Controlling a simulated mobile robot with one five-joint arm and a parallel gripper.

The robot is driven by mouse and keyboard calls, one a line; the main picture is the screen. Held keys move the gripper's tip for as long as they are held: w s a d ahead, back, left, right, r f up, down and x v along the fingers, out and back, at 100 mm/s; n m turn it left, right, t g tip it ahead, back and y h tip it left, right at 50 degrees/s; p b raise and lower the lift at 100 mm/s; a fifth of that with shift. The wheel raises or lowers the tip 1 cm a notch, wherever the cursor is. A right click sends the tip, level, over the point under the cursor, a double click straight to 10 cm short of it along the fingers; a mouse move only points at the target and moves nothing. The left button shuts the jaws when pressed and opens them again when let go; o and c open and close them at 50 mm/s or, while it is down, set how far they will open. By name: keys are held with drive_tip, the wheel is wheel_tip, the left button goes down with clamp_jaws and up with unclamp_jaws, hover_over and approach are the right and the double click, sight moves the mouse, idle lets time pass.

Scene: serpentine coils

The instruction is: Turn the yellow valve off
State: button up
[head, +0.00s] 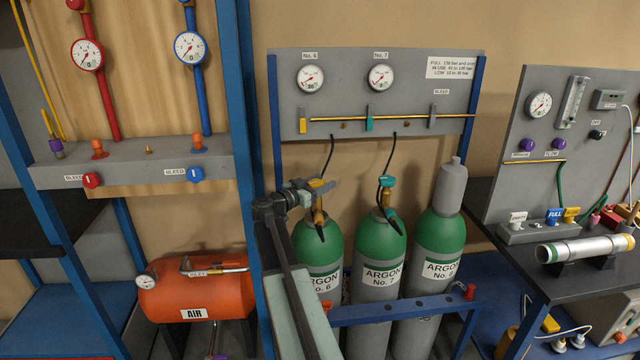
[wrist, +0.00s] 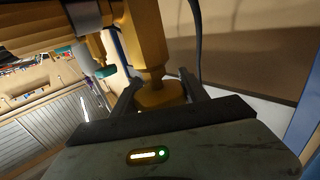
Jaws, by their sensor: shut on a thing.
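The yellow valve (head: 318,184) sits on top of the green and grey cylinder (head: 318,245) labelled ARGON No. 6. My gripper (head: 322,190) reaches it from the left, at the height of the valve. A taller yellow body (wrist: 148,40) rises above that base. The head view shows the valve partly hidden by my gripper, so I cannot tell its turn angle.
Cylinder No. 7 (head: 380,245) with a teal valve (head: 387,182) and a capped cylinder (head: 441,235) stand to the right. A blue rail (head: 400,309) crosses in front. A blue post (head: 243,150) stands left of my arm. A gauge panel (head: 420,95) hangs above.

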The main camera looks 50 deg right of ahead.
drive_tip(key=shift+m+g, duration=0.5)
drive_tip(key=shift+g, duration=0.3)
drive_tip(key=o, duration=1.4)
drive_tip(key=a, duration=0.5)
drive_tip(key=w+a, duration=0.1)
drive_tip(key=a, duration=0.1)
drive_tip(key=shift+a, duration=0.4)
